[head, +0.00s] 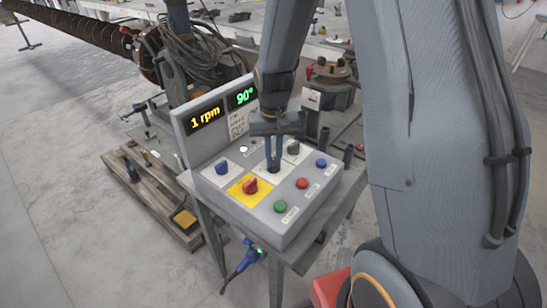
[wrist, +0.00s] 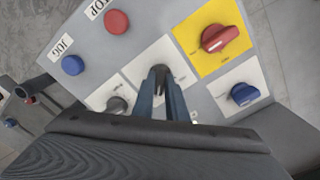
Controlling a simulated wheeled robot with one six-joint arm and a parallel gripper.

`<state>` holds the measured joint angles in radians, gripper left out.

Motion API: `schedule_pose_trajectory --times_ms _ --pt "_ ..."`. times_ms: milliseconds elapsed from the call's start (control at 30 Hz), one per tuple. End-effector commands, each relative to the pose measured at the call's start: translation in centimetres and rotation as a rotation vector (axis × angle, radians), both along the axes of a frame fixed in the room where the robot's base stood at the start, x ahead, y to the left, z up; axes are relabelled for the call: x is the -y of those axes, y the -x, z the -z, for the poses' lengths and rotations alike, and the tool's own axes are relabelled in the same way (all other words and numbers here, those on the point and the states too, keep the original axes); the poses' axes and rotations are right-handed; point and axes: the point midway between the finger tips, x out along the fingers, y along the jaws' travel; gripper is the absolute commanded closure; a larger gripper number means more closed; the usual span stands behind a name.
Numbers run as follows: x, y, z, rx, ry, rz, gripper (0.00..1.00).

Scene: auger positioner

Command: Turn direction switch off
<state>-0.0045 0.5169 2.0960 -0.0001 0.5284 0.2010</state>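The control box has several rotary knobs on its sloped face. My gripper (head: 273,166) points down at a black knob (wrist: 160,74) on a white plate in the middle of the panel. In the wrist view its two blue fingers (wrist: 160,88) sit close together, one on each side of this knob, and appear shut on it. The fingers hide much of the knob, and its label is not readable. A grey knob (head: 293,149) stands behind it; it also shows in the wrist view (wrist: 117,105).
A red knob on a yellow plate (head: 250,186), a blue knob (head: 222,168), and green (head: 280,207), red (head: 302,183) and blue (head: 321,163) buttons surround it. The displays (head: 205,117) read 1 rpm and 90°. A pallet (head: 150,190) lies left of the stand.

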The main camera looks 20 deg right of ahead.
Motion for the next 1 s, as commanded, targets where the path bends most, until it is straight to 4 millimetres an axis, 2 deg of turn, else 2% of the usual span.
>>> schedule_pose_trajectory --times_ms 433,1000 --pt "-0.02 0.01 -0.07 -0.001 0.0 -0.077 1.0" --pt "-0.02 -0.04 -0.13 0.0 0.0 -0.526 1.0"
